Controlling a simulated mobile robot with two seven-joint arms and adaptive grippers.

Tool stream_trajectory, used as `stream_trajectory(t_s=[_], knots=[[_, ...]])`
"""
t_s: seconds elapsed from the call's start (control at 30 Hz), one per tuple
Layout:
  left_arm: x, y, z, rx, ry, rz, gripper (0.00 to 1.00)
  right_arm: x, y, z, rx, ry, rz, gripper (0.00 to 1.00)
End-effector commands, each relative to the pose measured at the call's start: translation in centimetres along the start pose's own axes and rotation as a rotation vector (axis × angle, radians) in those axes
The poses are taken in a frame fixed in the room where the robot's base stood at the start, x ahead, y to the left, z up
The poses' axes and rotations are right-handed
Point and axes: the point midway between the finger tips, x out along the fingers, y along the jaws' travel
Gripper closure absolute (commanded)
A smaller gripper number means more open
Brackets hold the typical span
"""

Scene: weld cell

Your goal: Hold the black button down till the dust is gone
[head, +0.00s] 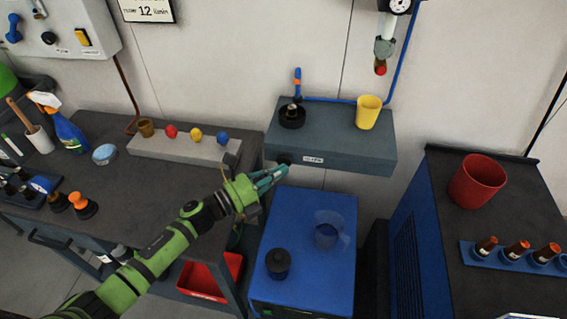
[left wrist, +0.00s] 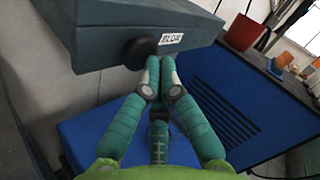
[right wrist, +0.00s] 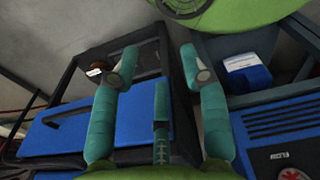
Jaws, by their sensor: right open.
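A round black button (left wrist: 138,52) sticks out from the front face of a grey wall-mounted box (head: 330,143), left of a small white label; in the head view the button (head: 283,159) is partly hidden by my left gripper. My left gripper (head: 284,171) has its fingertips together and empty. In the left wrist view the fingertips (left wrist: 159,62) are close to the button, slightly right and below it; I cannot tell whether they touch. My right gripper (right wrist: 156,66) is open and empty, seen only in the right wrist view. I cannot make out any dust.
A yellow cup (head: 368,112) and a black round dish (head: 292,116) stand on the grey box. A dark bench with several items is left; a red cup (head: 478,181) stands right.

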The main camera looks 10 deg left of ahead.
Motion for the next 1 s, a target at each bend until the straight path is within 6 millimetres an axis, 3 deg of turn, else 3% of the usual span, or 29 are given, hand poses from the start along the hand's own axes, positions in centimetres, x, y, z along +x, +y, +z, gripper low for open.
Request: stream_trajectory(t_s=[1.0], knots=[[0.54, 0.38, 0.44, 0.001, -0.001, 0.001, 1.00, 0.45, 0.01, 0.02, 0.000, 0.001, 0.000, 0.55]])
